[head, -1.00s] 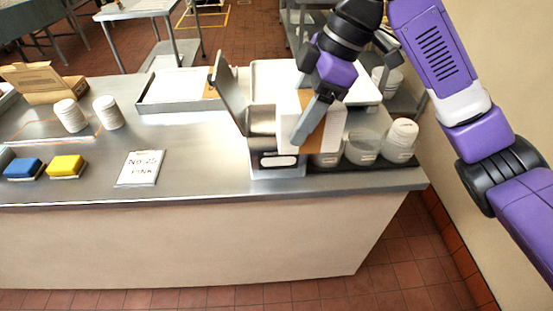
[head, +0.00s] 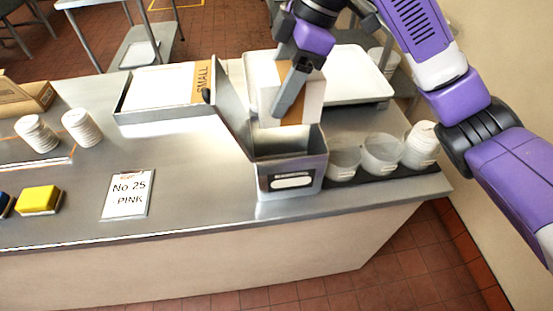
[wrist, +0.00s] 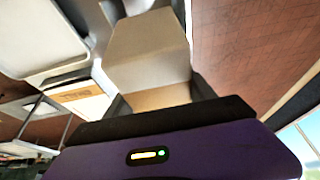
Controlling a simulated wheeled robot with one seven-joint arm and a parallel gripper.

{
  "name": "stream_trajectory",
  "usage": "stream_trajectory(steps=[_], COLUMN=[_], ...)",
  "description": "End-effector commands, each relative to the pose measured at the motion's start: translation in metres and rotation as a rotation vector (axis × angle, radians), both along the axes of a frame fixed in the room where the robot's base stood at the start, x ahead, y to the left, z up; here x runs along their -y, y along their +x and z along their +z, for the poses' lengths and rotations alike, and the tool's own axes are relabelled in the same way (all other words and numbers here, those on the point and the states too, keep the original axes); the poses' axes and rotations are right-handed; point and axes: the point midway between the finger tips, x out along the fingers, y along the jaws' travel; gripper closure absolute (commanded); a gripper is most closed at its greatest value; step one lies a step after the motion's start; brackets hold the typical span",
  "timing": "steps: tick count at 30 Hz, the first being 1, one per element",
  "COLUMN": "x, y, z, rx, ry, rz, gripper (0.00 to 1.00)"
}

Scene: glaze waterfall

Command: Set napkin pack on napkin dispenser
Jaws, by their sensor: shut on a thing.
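The napkin pack (head: 313,104), white with a brown band, is held upright in my gripper (head: 284,108). One dark finger lies across its near face. In the wrist view the pack (wrist: 150,45) fills the space in front of the jaws. The napkin dispenser (head: 290,168) is an open-topped metal box with a white label on its front, near the counter's front edge. Its lid (head: 231,100) stands open, tilted, on the left. The pack is over the back part of the dispenser's opening in the head view; the exact gap below it is hard to tell.
Several clear and white cups (head: 382,154) stand on a dark mat right of the dispenser. A white tray (head: 345,80) lies behind. A sign reading "No 25 PINK" (head: 127,194), a yellow sponge (head: 39,200) and cup stacks (head: 81,128) are left. Counter between sign and dispenser is clear.

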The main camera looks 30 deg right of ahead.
Motion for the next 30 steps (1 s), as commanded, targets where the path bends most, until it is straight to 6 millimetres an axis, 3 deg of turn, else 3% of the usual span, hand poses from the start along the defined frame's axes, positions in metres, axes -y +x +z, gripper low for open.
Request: stream_trajectory(steps=[18,30], x=[0.0,0.0], y=[-0.001,-0.001], z=[-0.133,-0.169], rx=[-0.004,-0.002], ry=[0.001,0.002], rz=[-0.003,-0.001], gripper=[0.89,0.89])
